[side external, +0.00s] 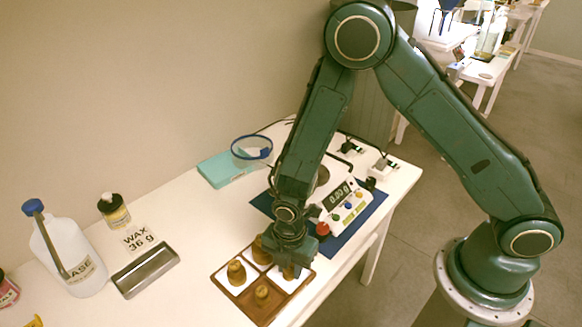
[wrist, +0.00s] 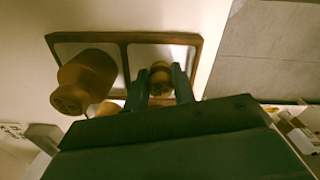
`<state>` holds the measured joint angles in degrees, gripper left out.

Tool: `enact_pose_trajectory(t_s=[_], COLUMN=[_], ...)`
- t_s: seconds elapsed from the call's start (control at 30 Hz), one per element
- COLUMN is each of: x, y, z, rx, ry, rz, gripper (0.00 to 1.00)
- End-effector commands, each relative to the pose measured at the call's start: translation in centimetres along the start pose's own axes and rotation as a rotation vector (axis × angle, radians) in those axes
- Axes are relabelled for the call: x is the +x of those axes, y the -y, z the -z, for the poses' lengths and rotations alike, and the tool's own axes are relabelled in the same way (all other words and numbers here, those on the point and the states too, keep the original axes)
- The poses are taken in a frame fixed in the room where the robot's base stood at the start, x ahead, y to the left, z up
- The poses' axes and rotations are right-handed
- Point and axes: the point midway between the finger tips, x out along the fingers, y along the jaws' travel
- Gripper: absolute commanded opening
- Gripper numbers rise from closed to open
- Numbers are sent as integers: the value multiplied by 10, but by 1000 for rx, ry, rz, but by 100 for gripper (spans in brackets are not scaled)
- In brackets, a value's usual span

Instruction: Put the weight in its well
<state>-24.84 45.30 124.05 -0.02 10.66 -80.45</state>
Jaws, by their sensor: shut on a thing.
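A brown wooden tray (side external: 222,294) with white-floored wells stands at the table's near edge; its rim also shows in the wrist view (wrist: 125,37). My gripper (side external: 290,268) is over the tray's right well, pointing down. In the wrist view my gripper (wrist: 160,84) is shut on a small brass weight (wrist: 161,72), at or just above a pale well floor; I cannot tell whether it touches. A larger brass weight (side external: 236,272) stands in the left well. Another weight (side external: 258,249) is at the back, partly hidden by my gripper. A small weight (side external: 262,292) is at the front.
A metal dish (side external: 145,271), a wax card (side external: 139,238), an amber bottle (side external: 114,212) and a white jug (side external: 68,262) stand to the left. The table between dish and tray is clear.

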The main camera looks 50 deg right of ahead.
Motion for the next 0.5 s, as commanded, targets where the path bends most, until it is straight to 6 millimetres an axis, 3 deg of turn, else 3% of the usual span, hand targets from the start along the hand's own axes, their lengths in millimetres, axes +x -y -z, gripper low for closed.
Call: enact_pose_trajectory(t_s=[0.33,0.37,0.4,0.5], x=[3,3,3,3], y=[0,0,0,0], z=[0,0,0,0], rx=[0,0,0,0], ry=[0,0,0,0], rz=[0,0,0,0], gripper=[1,27,34,34])
